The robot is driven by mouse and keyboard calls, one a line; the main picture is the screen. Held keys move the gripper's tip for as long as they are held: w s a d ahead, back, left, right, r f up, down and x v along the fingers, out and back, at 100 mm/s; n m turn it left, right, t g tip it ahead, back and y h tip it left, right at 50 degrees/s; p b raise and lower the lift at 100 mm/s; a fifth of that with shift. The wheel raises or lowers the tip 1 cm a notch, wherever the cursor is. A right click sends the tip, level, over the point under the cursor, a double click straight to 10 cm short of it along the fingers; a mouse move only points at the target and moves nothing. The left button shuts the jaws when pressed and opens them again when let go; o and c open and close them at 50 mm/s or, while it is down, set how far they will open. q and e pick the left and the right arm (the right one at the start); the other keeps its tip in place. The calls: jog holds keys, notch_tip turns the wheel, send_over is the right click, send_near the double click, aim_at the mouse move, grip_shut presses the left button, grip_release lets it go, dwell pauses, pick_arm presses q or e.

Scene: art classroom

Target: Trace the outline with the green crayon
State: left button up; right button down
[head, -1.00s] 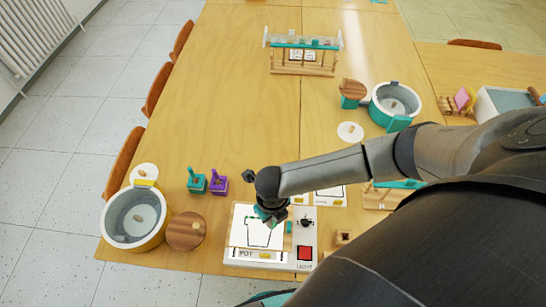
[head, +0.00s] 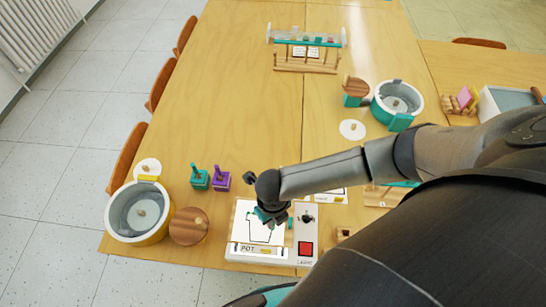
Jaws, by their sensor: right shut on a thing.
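A white sheet with a black pot outline (head: 260,238) and the word POT lies on a light box (head: 306,262) with a red button at the table's near edge. My right gripper (head: 268,220) is low over the upper part of the outline, pointing down. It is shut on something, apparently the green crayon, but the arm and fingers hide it. I cannot tell whether its tip touches the sheet. Part of the outline's top is hidden beneath the gripper. My left gripper is not in view.
A teal block (head: 200,181) and a purple block (head: 221,182) with pegs stand left of the light box. A yellow-based round container (head: 127,228) and wooden disc (head: 189,226) are further left. A teal container (head: 412,115) and wooden rack (head: 306,64) stand farther back. The table's middle is clear.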

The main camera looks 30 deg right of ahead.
jog(key=shift+s+a, duration=0.35)
jog(key=shift+a, duration=0.05)
dwell(0.6)
jog(key=shift+s+a+p, duration=0.1)
jog(key=shift+s+p, duration=0.05)
jog(key=shift+p, duration=0.2)
jog(key=shift+s+a+p, duration=0.3)
dwell(0.5)
jog(key=shift+s+a, duration=0.15)
jog(key=shift+a, duration=0.05)
jog(key=shift+s+a+f+p, duration=0.1)
jog(key=shift+s+a+p, duration=0.1)
jog(key=shift+s+p, duration=0.1)
dwell(0.5)
jog(key=shift+r+p, duration=0.25)
jog(key=shift+p, duration=0.05)
notch_tip(320, 180, up, 4)
jog(key=p, duration=0.3)
jog(key=shift+f+p, duration=0.1)
jog(key=shift+p, duration=0.3)
jog(key=shift+w, duration=0.1)
dwell(0.7)
